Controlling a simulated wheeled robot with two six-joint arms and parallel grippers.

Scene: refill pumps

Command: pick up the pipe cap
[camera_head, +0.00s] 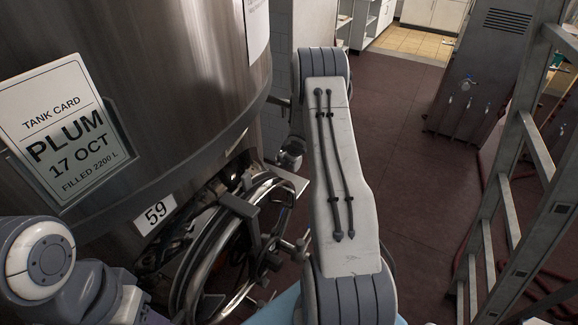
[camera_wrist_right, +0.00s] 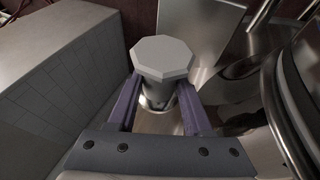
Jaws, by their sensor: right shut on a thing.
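The pipe cap (camera_wrist_right: 163,58) shows in the right wrist view as a pale grey eight-sided head seen from above, with a shiny round metal part below it. My right gripper (camera_wrist_right: 158,95) has its two purple-grey fingers on either side, just below the head, and is shut on the cap. A pale metal surface shows below the fingers; I cannot tell whether the cap is seated on a pipe or clear of it. In the head view my right arm crosses the middle, and its gripper cannot be made out. My left arm's joints show at the lower left; its gripper is not in view.
A large steel tank (camera_head: 150,45) with a tank card (camera_head: 62,128) fills the left. Curved metal rings (camera_head: 195,255) stand under it. A tiled block (camera_wrist_right: 62,85) is left of the gripper. A ladder (camera_head: 540,150) and cabinet (camera_head: 485,65) stand right; floor (camera_head: 420,180) between is clear.

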